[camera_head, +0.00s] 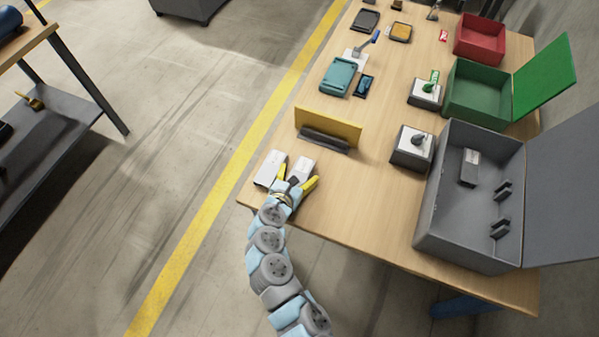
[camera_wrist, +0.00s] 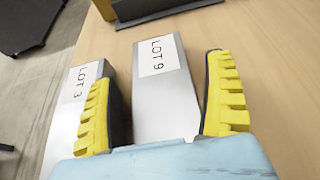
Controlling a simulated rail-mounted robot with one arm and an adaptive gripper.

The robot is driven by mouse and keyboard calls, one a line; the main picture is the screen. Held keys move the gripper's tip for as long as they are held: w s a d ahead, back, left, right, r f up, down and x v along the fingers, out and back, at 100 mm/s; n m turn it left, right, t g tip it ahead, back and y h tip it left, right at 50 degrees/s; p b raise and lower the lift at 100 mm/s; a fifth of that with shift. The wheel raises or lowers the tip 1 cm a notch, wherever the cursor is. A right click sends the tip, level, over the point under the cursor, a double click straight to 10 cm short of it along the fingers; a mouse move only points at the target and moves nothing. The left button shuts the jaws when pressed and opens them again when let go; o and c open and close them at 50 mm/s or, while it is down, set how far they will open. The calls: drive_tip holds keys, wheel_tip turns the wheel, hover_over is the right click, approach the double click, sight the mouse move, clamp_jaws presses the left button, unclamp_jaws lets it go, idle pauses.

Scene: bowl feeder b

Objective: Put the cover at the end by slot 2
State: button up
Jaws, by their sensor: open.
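Two silver-grey blocks with white labels lie side by side at the table's front left corner. One, marked LOT 9 (camera_wrist: 165,105), is between my open fingers in the wrist view; its label end also shows in the head view (camera_head: 303,165). The other, marked LOT 3 (camera_wrist: 68,115), lies just left, outside the fingers, and also shows in the head view (camera_head: 269,168). My gripper (camera_head: 297,178) is open around the LOT 9 block and not closed on it. No slot number is legible, and I cannot tell which piece is the cover.
A yellow upright plate with a dark bar (camera_head: 328,139) stands beyond the blocks. A large open grey box (camera_head: 432,205) at right holds a small block (camera_head: 469,167) and dark brackets (camera_head: 501,190). A button box (camera_head: 411,153) stands left of it. Table between is clear.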

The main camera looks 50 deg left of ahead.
drive_tip(key=p+v, duration=0.2)
drive_tip(key=v, duration=0.9)
drive_tip(key=shift+s+p, duration=0.1)
drive_tip(key=shift+p, duration=0.25)
drive_tip(key=shift+s+d, duration=0.15)
drive_tip(key=shift+d, duration=0.05)
drive_tip(key=shift+c, duration=1)
